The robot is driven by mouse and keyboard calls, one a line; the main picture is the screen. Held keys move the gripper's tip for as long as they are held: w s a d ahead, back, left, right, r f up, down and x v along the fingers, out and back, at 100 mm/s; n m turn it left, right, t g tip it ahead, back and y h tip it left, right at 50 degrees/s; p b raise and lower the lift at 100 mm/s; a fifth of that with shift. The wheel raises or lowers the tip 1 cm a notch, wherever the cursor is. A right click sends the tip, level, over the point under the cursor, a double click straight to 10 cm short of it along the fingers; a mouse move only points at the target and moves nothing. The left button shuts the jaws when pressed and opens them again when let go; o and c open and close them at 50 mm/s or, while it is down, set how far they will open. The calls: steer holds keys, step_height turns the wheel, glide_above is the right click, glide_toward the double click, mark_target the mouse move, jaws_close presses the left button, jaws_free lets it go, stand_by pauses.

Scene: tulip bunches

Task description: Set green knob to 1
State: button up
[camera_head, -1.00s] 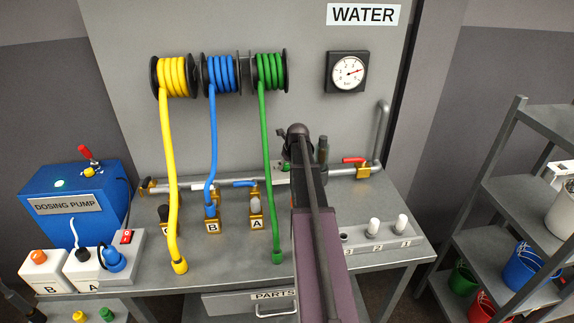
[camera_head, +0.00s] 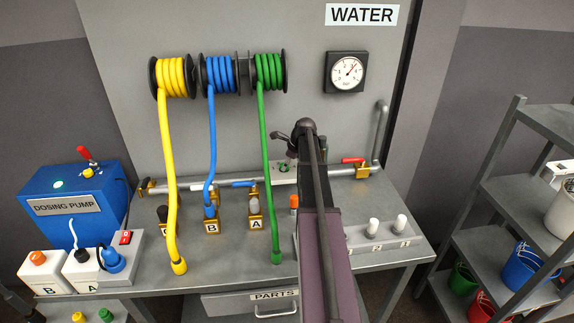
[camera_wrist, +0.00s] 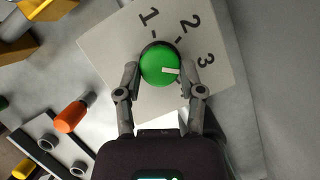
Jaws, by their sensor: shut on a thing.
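The green knob (camera_wrist: 155,62) sits on a pale plate (camera_wrist: 108,50) marked 1, 2 and 3 in the wrist view. Its white mark points right and slightly down, close to the 3 and away from the 1. My gripper (camera_wrist: 160,70) is over the plate with one finger on each side of the knob, shut on it.
The water pipe (camera_head: 335,174) and the green hose (camera_head: 265,170) are close by. A pressure gauge (camera_head: 346,73) hangs on the back panel.

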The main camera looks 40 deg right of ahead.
steer(key=n+g+y, duration=0.1)
steer(key=n, duration=0.3)
steer(key=shift+w+n, duration=0.15)
steer(key=shift+n, duration=0.15)
steer(key=n+g, duration=0.1)
steer(key=n, duration=0.1)
steer(key=n+g+y, duration=0.1)
steer(key=n, duration=0.1)
steer(key=shift+w+d+n, duration=0.1)
steer(key=shift+n, duration=0.2)
steer(key=n+g, duration=0.2)
steer(key=n, duration=0.2)
steer(key=shift+w+n, duration=0.1)
steer(key=shift+n, duration=0.2)
steer(key=shift+n+g+h, duration=0.3)
steer(key=shift+n+g, duration=0.3)
steer(key=shift+n, duration=1.2)
steer(key=o, duration=1.2)
steer(key=shift+c, duration=0.2)
steer(key=shift+w, duration=0.1)
